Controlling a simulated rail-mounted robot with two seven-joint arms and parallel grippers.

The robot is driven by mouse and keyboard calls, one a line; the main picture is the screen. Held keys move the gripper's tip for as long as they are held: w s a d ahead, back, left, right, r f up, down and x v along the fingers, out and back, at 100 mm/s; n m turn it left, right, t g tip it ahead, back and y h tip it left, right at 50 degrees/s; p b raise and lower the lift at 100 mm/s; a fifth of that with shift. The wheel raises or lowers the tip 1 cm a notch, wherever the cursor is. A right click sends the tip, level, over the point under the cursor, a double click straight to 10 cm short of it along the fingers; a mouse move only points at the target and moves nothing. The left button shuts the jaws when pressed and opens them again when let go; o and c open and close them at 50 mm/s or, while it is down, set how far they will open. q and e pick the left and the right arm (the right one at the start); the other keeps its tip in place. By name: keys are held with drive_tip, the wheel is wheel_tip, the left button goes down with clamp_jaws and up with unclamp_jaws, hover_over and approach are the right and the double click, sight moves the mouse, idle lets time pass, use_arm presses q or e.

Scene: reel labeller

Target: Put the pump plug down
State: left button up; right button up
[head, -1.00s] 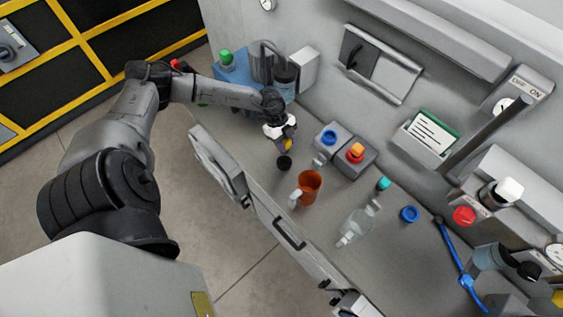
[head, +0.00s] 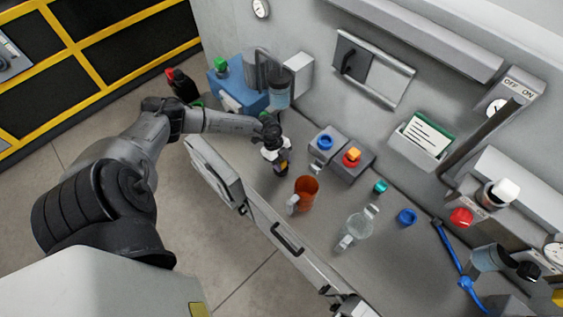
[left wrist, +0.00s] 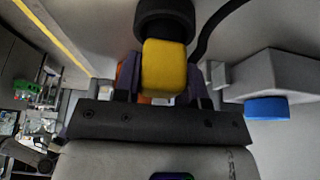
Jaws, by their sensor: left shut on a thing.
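My left gripper (head: 279,160) is low over the near-left part of the counter, left of the orange mug. It is shut on the pump plug, a yellow block (left wrist: 167,68) between the fingers in the left wrist view. A black round piece (left wrist: 165,20) lies directly beyond the yellow block; whether it is part of the plug or a separate piece on the counter, I cannot tell. In the head view the plug's lower end is dark and small, and its contact with the counter is unclear. My right gripper is not seen.
The orange mug (head: 306,188) and two grey boxes with blue (head: 325,142) and orange (head: 352,154) tops are close on the right. A blue unit (head: 238,84) is behind. The counter's front edge is near.

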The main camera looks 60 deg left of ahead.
use_arm(q)
drive_tip(key=shift+f, duration=0.1)
drive_tip(key=o, duration=1)
drive_tip(key=v, duration=1.2)
drive_tip(key=shift+a, duration=0.1)
